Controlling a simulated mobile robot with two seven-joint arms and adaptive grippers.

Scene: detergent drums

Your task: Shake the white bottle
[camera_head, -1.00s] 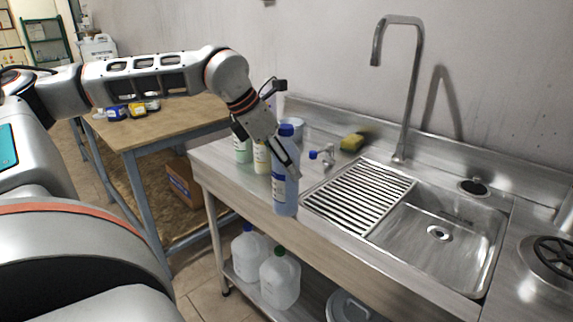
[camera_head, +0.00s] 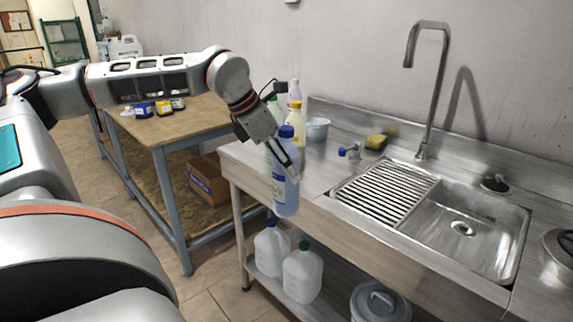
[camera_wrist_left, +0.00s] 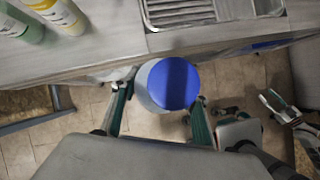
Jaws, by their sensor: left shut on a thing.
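My left gripper (camera_head: 287,150) is shut on a bottle (camera_head: 286,192) with a translucent bluish-white body, a label and a blue cap (camera_head: 286,132). The bottle hangs upright, or nearly so, in front of the steel counter's left end, clear of any surface. In the left wrist view the blue cap (camera_wrist_left: 175,83) shows from above between the two fingers (camera_wrist_left: 160,112); the lower body is hidden there. A pronged pale part at the right edge of the wrist view may be my right gripper; its state is unclear.
Behind the held bottle, a yellow-capped bottle (camera_head: 298,122) and other bottles stand on the counter (camera_head: 318,172). White jugs (camera_head: 302,272) stand on the lower shelf. A wooden table (camera_head: 185,125) is left.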

